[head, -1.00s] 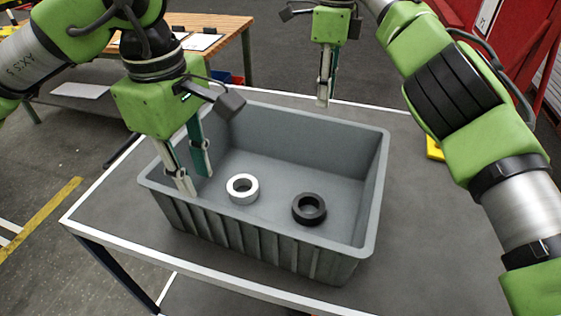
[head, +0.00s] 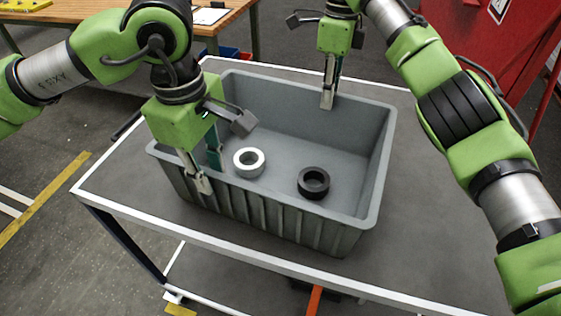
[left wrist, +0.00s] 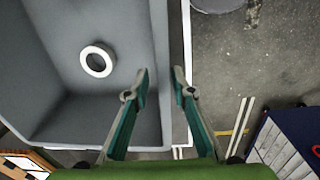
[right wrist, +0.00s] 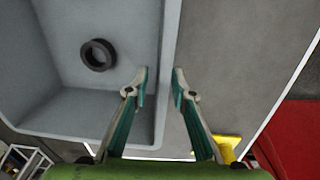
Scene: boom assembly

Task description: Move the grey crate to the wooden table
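The grey crate (head: 280,218) is an open ribbed bin on the grey-topped cart (head: 445,215). A white ring (head: 249,171) and a black ring (head: 314,193) lie inside it. My left gripper (head: 206,182) is open at the crate's near left wall, fingers on either side of it; the left wrist view shows the rim between its fingertips (left wrist: 160,76). My right gripper (head: 328,98) is at the far wall; the right wrist view shows its open fingertips (right wrist: 159,76) on either side of the rim. The wooden table (head: 236,16) stands at the upper left.
Papers and other items lie on the wooden table. Blue and red bins (head: 232,54) are under it. Red structures (head: 480,45) stand at the upper right. Floor (head: 62,195) with yellow and white markings is open at left.

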